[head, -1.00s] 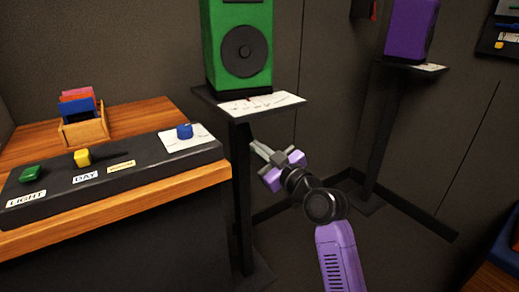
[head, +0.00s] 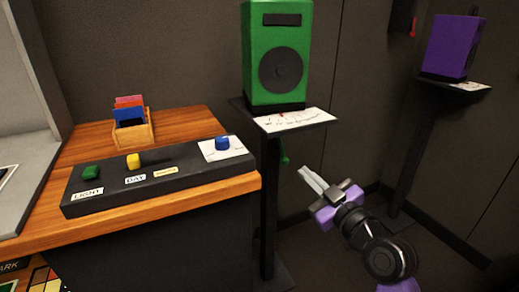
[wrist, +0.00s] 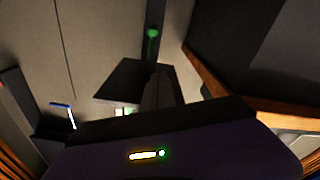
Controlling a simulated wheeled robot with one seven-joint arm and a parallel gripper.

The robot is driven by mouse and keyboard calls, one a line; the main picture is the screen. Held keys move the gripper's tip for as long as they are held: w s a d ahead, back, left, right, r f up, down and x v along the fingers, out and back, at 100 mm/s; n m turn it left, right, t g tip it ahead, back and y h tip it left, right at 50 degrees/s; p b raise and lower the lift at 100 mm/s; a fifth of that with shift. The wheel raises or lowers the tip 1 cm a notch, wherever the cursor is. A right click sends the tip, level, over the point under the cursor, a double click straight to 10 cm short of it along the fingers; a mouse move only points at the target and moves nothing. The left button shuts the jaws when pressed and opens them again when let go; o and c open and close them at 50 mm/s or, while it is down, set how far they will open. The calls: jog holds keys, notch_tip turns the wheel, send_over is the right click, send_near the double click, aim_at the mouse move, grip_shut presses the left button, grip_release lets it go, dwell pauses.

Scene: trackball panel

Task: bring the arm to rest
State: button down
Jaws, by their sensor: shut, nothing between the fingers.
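My gripper (head: 306,173) is shut and empty, its pale fingers together and pointing up-left in the head view. It is in the air to the right of the post under the green speaker (head: 275,60), below its shelf (head: 300,122) and apart from it in the picture. Black and purple links of my arm run from it to the lower right edge. In the wrist view my dark wrist body fills the bottom, and the fingers (wrist: 160,90) are dim in shadow.
A wooden desk (head: 190,128) with a black control panel (head: 150,182) stands at left. A small green knob (head: 284,158) hangs under the speaker shelf, close to my gripper. A purple speaker (head: 452,45) on a stand is at right. Floor between the stands looks clear.

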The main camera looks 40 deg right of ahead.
jog(key=s+a+f+m+g+y, duration=0.1)
jog(key=s+a+f+y, duration=0.1)
jog(key=s+a+f, duration=0.5)
jog(key=s+a+f+g+y, duration=0.1)
jog(key=s+a+f, duration=0.2)
jog(key=s+a, duration=0.8)
jog(key=s+a+f+m+g+y, duration=0.1)
jog(key=s+a+f+y, duration=0.1)
jog(key=s+a+f, duration=0.65)
notch_tip(320, 180, up, 27)
jog(key=s+d+p, duration=0.1)
jog(key=s+p, duration=0.2)
jog(key=p, duration=2)
jog(key=shift+d, duration=0.4)
